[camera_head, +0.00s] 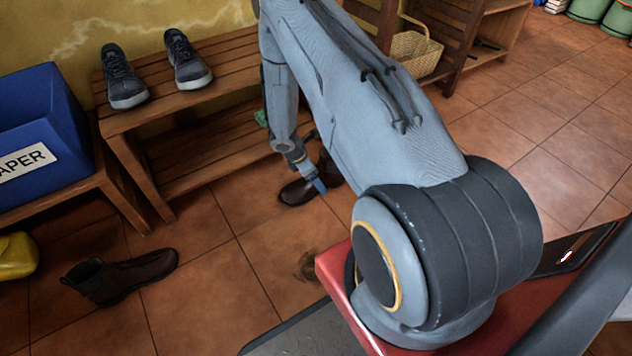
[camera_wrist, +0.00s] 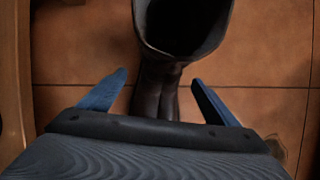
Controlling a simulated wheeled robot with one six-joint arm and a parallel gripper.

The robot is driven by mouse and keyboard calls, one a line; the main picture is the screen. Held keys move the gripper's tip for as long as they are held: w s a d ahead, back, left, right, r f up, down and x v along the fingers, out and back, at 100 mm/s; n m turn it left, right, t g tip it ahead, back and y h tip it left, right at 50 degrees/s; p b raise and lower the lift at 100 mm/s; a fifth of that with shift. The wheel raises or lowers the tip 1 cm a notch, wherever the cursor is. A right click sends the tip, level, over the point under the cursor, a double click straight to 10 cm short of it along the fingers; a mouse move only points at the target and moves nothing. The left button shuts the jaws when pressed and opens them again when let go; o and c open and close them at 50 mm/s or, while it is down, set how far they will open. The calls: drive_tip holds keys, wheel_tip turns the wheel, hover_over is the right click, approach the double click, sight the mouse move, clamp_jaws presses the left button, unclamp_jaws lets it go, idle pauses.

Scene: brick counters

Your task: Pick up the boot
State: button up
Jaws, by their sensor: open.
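A dark brown boot (camera_head: 295,193) stands on the tiled floor before the slatted bench, partly hidden by my arm. In the wrist view the boot (camera_wrist: 180,50) shows from above, its wide dark opening at the top and its foot running down between my fingers. My gripper (camera_wrist: 160,92) is open, with one blue finger on each side of the boot's foot and a visible gap on both sides. In the head view my gripper (camera_head: 318,185) is low over this boot. A second dark brown boot (camera_head: 120,275) lies on the floor at the left.
A slatted wooden bench (camera_head: 190,112) holds a pair of dark sneakers (camera_head: 150,70). A blue paper bin (camera_head: 45,125) sits on a low wooden stand at the left. A wicker basket (camera_head: 417,55) is on a shelf behind. Floor between the boots is clear.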

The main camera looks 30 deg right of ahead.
drive_tip(key=b+x, duration=0.1)
drive_tip(key=x, duration=0.1)
drive_tip(key=shift+w+d+f, duration=0.1)
drive_tip(key=shift+f, duration=0.3)
drive_tip(key=shift+r, duration=0.1)
drive_tip(key=c, duration=1.5)
drive_tip(key=shift+o, duration=0.2)
drive_tip(key=shift+r, duration=0.1)
